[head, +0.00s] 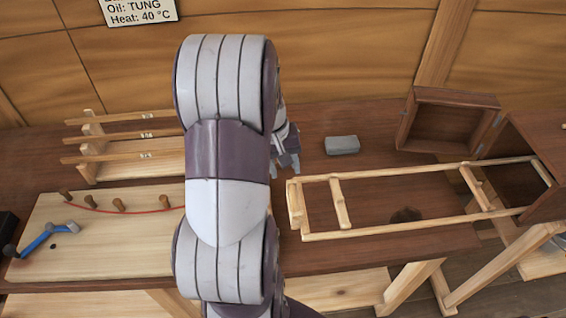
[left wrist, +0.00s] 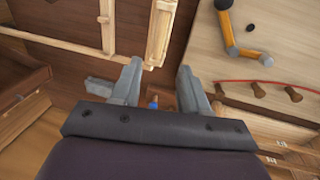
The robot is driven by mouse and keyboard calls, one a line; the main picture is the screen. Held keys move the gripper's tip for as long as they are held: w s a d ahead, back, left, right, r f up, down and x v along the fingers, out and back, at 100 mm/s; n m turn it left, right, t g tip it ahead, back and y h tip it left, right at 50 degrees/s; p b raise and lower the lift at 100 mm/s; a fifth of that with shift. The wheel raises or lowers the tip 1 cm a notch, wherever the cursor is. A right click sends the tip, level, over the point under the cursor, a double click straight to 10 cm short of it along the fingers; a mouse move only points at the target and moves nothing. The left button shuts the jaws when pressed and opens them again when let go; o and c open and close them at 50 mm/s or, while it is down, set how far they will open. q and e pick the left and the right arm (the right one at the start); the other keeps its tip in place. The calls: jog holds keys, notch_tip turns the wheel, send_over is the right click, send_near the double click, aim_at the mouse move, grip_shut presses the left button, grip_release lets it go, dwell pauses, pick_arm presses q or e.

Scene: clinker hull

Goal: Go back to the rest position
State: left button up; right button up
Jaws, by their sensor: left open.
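My left gripper (head: 285,163) shows just right of my own arm, which fills the middle of the head view. It is above the dark bench, near the left end of the pale rail frame. In the left wrist view its two grey fingers (left wrist: 159,86) are spread apart with nothing held between them. A small blue-tipped thing (left wrist: 153,102) shows beyond the gap; I cannot tell what it is. My right gripper is in neither view.
A grey block (head: 342,145) lies behind the rail frame (head: 400,172), which runs to an open wooden box (head: 520,165). At left are a pegged board (head: 110,245) with a red line, a blue-handled tool (head: 45,237) and a slatted rack (head: 120,140).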

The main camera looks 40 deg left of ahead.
pick_arm(q)
jog(key=shift+s+a+r, duration=0.1)
jog(key=shift+a+r, duration=0.05)
jog(key=shift+r, duration=0.55)
jog(key=s+d+f+m, duration=0.1)
jog(key=d+m, duration=0.4)
jog(key=d, duration=0.4)
jog(key=s+d+f+m+y, duration=0.1)
jog(key=s+d+f+m, duration=0.1)
jog(key=d+m, duration=0.3)
jog(key=d, duration=0.4)
jog(key=shift+d, duration=0.2)
